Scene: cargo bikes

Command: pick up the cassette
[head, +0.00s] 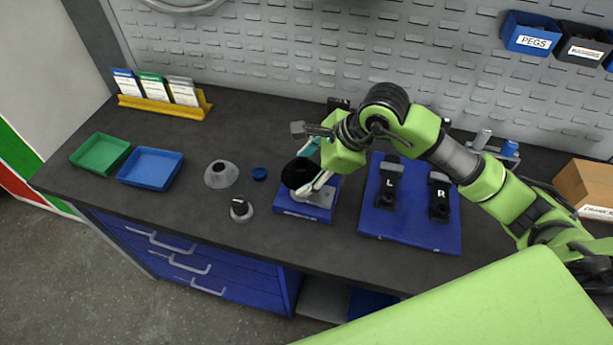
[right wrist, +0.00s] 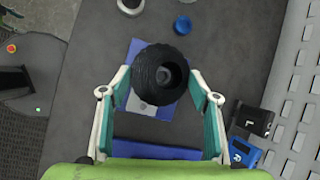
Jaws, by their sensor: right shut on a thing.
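The cassette is a black ribbed round part (head: 297,173) with a hole in its middle, over the small blue pad at the table's centre. My right gripper (head: 312,176) reaches down from the right and is shut on it. In the right wrist view the cassette (right wrist: 157,82) sits between the two teal-and-white fingers (right wrist: 160,92), one on each side. I cannot tell whether the cassette touches the pad below. My left gripper is not in view.
The small blue pad (head: 290,207) carries a grey plate. A larger blue board (head: 410,228) with black L and R parts lies right. A grey cone (head: 221,174), blue cap (head: 259,174), small black-topped part (head: 240,209), blue tray (head: 150,169) and green tray (head: 100,154) stand left.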

